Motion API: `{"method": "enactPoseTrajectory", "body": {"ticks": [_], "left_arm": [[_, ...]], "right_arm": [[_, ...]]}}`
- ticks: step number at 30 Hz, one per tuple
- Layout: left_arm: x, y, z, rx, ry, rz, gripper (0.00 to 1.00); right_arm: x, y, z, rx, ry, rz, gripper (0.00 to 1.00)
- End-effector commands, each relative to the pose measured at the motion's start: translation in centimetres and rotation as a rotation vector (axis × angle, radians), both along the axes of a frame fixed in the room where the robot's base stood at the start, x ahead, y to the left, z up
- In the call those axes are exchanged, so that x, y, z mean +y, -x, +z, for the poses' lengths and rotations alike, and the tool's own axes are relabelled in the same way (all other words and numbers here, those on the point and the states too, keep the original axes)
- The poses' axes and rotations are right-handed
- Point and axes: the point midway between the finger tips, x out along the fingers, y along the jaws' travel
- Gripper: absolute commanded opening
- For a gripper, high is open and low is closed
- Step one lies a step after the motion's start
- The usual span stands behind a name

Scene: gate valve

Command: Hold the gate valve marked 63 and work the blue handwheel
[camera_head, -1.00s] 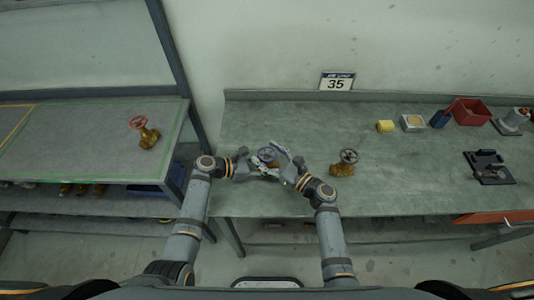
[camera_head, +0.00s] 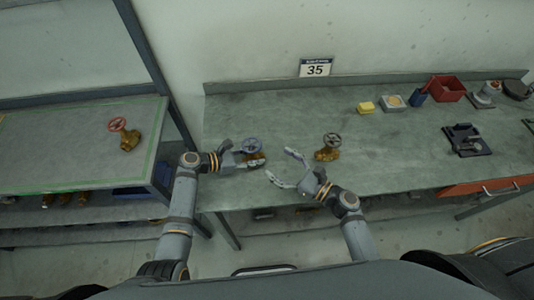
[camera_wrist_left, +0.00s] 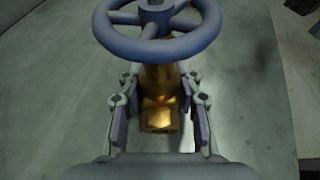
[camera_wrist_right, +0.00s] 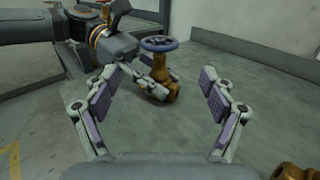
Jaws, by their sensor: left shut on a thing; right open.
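The brass gate valve with the blue handwheel (camera_head: 252,145) stands upright near the front left of the green workbench. My left gripper (camera_head: 248,160) is shut on its brass body (camera_wrist_left: 158,115), with a finger on either side below the wheel in the left wrist view. The wheel (camera_wrist_left: 157,28) is above the fingers and clear of them. My right gripper (camera_head: 283,169) is open and empty, to the right of the valve. In the right wrist view the blue handwheel (camera_wrist_right: 158,43) shows beyond and between the open fingers (camera_wrist_right: 160,100). No 63 marking is readable.
A valve with a red handwheel (camera_head: 124,133) is on the left table.

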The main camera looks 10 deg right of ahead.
Motion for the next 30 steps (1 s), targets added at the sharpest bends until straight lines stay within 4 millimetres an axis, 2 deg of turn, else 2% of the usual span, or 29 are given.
{"method": "enactPoseTrajectory", "body": {"ticks": [3, 12, 17, 22, 26, 30], "left_arm": [[0.0, 0.0, 0.0, 0.000, 0.001, 0.000, 0.00], [0.0, 0.0, 0.1, 0.000, 0.001, 0.000, 0.00], [0.0, 0.0, 0.1, -0.001, 0.002, 0.000, 0.00], [0.0, 0.0, 0.1, -0.001, 0.002, 0.000, 0.00], [0.0, 0.0, 0.1, -0.001, 0.002, 0.000, 0.00], [0.0, 0.0, 0.0, 0.000, 0.001, 0.000, 0.00]], "right_arm": [[-0.5, 0.5, 0.0, 0.000, 0.000, 0.000, 0.83], [-0.6, 0.5, 0.0, -0.001, 0.000, 0.005, 0.83], [-0.9, -1.0, -0.2, -0.013, 0.003, 0.145, 0.83], [-2.7, -2.8, 0.2, -0.008, 0.002, 0.329, 0.83], [-3.6, -3.2, 0.5, -0.001, 0.003, 0.390, 0.83], [-3.5, -3.3, 0.5, 0.001, 0.000, 0.398, 0.83]]}}
